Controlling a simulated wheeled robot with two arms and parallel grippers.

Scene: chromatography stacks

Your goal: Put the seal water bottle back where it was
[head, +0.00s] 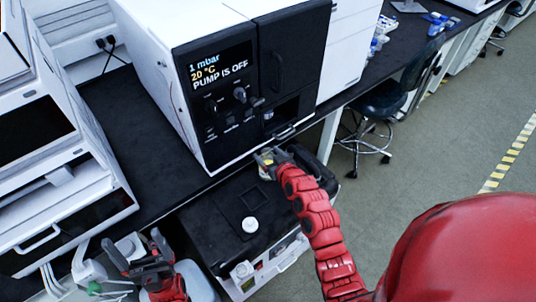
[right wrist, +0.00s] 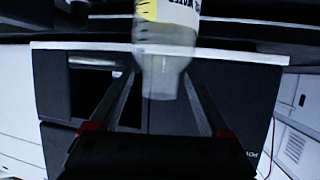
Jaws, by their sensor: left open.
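The seal water bottle (right wrist: 165,40) is translucent with a yellow and white label. In the right wrist view it appears neck-down, with its label lettering upside down. My right gripper (head: 268,158) has its fingers on both sides of the bottle and is shut on it. In the head view the gripper is just in front of the lower edge of the white and black pump machine (head: 285,50), and the bottle is mostly hidden by it. My left gripper (head: 135,243) is open and empty at the lower left.
A black-topped cabinet (head: 205,220) with a square recess (head: 240,200) and a white round cap (head: 250,225) stands below the bench. White instruments (head: 75,165) stand at left. A dark chair (head: 385,105) stands at right on open floor. The dark bench (head: 135,130) beside the machine is clear.

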